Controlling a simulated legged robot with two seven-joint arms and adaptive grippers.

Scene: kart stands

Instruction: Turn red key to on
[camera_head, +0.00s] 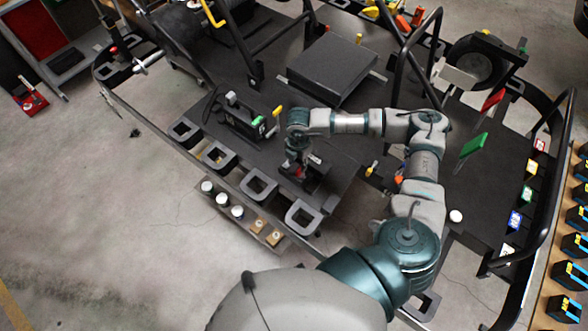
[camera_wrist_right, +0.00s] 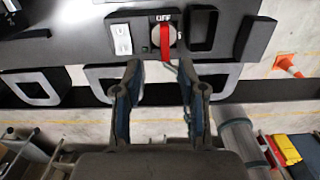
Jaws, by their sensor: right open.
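The red key (camera_wrist_right: 165,40) sits upright in a round pale switch on a dark panel (camera_wrist_right: 145,37) in the right wrist view. White OFF lettering shows above it. My right gripper (camera_wrist_right: 160,66) is open, with one dark finger on each side of the key's lower end in the picture. I see no clear contact, and the depth between fingertips and key is hard to tell. In the head view my right gripper (camera_head: 297,160) points down at the dark box by the deck's front edge, where a small red spot (camera_head: 299,172) shows. My left gripper is not in view.
A white switch plate (camera_wrist_right: 122,39) is left of the key. Square dark loops (camera_head: 259,188) line the deck edge. Black tube rails (camera_head: 420,60) rise behind my arm.

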